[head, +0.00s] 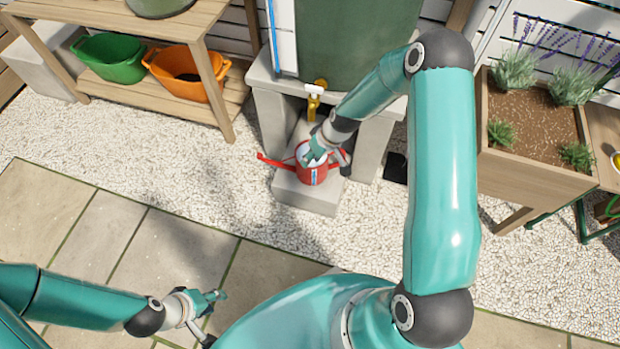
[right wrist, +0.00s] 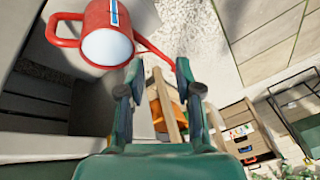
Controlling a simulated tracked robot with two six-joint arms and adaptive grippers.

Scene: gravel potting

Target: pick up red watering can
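The red watering can (head: 312,176) stands on a low concrete block (head: 305,197) under the yellow tap of a green water barrel. It has a blue-and-white strip on its side, and its spout points left. My right gripper (head: 325,156) is over the can and hides part of its top. In the right wrist view the can (right wrist: 98,18) is at the upper left, with its handle to the left and its spout reaching toward the fingertips. The right gripper (right wrist: 156,68) is open there, and the can's body is outside the fingers. My left gripper (head: 214,312) is open and empty, low over the paving.
A wooden shelf with green (head: 110,57) and orange (head: 187,75) tubs stands left. A planter (head: 535,165) stands right. Gravel in front is clear.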

